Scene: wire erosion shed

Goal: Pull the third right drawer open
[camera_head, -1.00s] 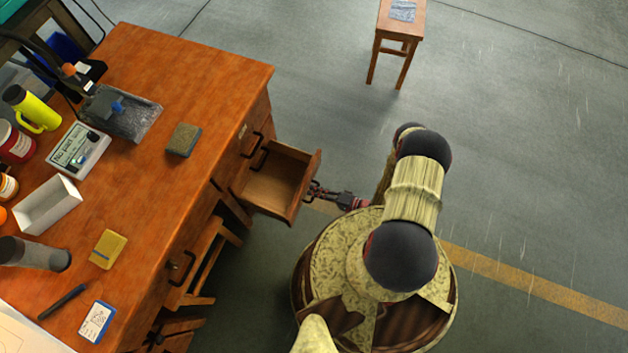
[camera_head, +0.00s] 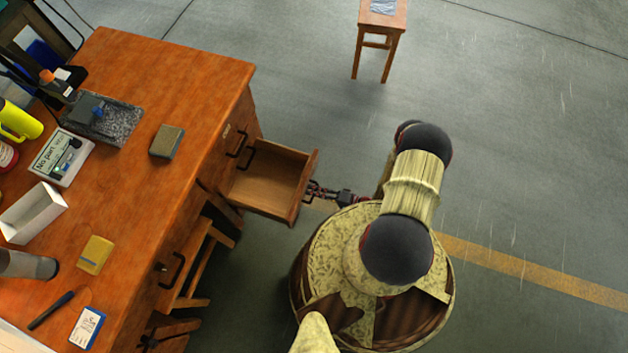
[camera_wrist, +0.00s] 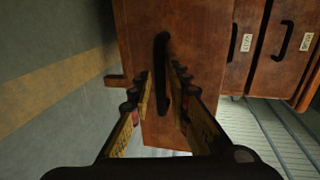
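The open drawer (camera_head: 266,180) sticks out from the right side of the wooden desk, and its empty inside shows in the head view. My gripper (camera_head: 313,190) is at the outer face of this drawer. In the wrist view the drawer front (camera_wrist: 205,40) faces me, with its dark bar handle (camera_wrist: 162,75) in the middle. My gripper's fingers (camera_wrist: 161,78) lie on both sides of that handle and look shut on it, though the exact contact is hard to see. The drawer's row cannot be told for certain.
The desk top (camera_head: 190,85) holds a sponge-like block (camera_head: 167,141), a white box (camera_head: 33,212) and other items. Other closed drawers (camera_wrist: 275,50) show in the wrist view. A small stool (camera_head: 383,20) stands at the back. The floor on the right is clear.

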